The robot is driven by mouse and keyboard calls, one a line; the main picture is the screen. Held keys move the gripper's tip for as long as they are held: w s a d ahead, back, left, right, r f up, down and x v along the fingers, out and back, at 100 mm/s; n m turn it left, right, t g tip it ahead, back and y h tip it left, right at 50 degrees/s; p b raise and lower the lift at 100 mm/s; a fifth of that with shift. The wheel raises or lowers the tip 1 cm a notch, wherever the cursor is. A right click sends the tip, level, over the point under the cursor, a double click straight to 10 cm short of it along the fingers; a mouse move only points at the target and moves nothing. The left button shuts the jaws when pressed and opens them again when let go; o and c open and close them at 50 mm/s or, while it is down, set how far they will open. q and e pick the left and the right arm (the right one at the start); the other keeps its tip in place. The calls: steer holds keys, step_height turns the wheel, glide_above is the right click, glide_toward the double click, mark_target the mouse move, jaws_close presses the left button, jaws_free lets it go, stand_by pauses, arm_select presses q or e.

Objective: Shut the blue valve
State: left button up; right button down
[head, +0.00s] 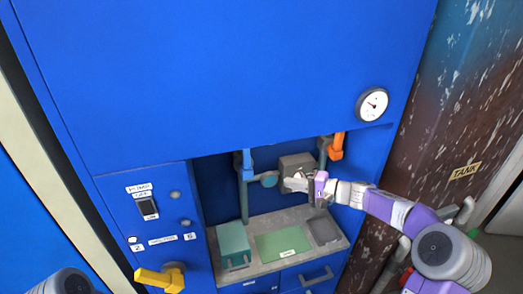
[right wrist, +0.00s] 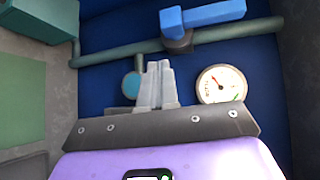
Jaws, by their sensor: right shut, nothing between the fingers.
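The blue valve (head: 247,162) is a blue lever on a vertical grey pipe in the recess of the blue cabinet. In the right wrist view its lever (right wrist: 205,16) lies roughly along the pipe. My right gripper (head: 289,183) reaches into the recess from the right, to the right of the blue valve and apart from it. Its two grey fingers (right wrist: 155,85) are together and empty, pointing towards the pipe. The grey box behind the gripper is partly hidden. My left gripper is not in view.
An orange valve (head: 336,147) sits on the right pipe. A round teal disc (head: 270,180) and a small white gauge (right wrist: 220,85) are near the pipe. A teal box (head: 234,246) and a green mat (head: 281,244) are on the grey shelf. A yellow handle (head: 163,278) sticks out lower left.

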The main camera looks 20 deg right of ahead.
step_height(320, 180, up, 8)
steer(key=d+t+y, duration=0.1)
steer(key=d, duration=0.1)
steer(key=shift+d+r+n, duration=0.2)
steer(key=shift+d+n, duration=0.2)
glide_toward(246, 160)
steer(key=w+a+r, duration=0.2)
steer(key=w+a, duration=0.1)
steer(key=w, duration=0.2)
